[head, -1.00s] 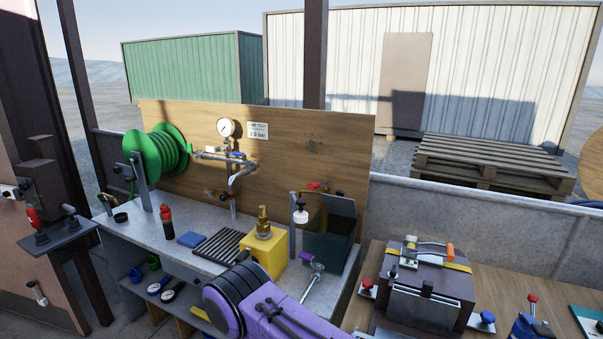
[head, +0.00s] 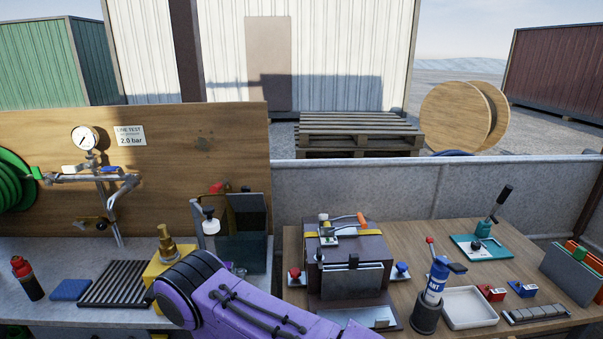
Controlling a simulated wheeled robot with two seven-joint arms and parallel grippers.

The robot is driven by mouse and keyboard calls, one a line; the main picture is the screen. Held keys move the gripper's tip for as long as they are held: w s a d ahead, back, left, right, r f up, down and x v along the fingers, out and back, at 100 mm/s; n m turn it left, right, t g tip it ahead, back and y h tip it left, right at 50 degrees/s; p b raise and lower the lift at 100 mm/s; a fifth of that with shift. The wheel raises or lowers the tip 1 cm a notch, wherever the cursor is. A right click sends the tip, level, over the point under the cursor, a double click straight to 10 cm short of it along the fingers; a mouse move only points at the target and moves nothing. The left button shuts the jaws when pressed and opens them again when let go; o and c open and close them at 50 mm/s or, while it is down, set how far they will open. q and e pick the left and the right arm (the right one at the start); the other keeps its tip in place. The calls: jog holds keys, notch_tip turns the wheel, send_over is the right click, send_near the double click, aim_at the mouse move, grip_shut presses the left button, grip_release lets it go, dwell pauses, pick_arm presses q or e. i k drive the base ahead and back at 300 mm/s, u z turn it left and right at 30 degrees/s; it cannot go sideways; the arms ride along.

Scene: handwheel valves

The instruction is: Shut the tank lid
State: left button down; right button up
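The tank (head: 243,254) is a dark green-grey open box on the grey bench, at its right end. Its dark lid (head: 247,212) stands raised at the back of the tank, so the tank is open. A purple arm link of mine crosses the bottom of the head view, in front of the bench and just below the tank. Neither of my grippers shows in the view.
A yellow block with a brass fitting (head: 167,245) and a white-knobbed post (head: 210,223) stand left of the tank.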

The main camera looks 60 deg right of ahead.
aim_at(244, 202)
jog(key=z, duration=2.4)
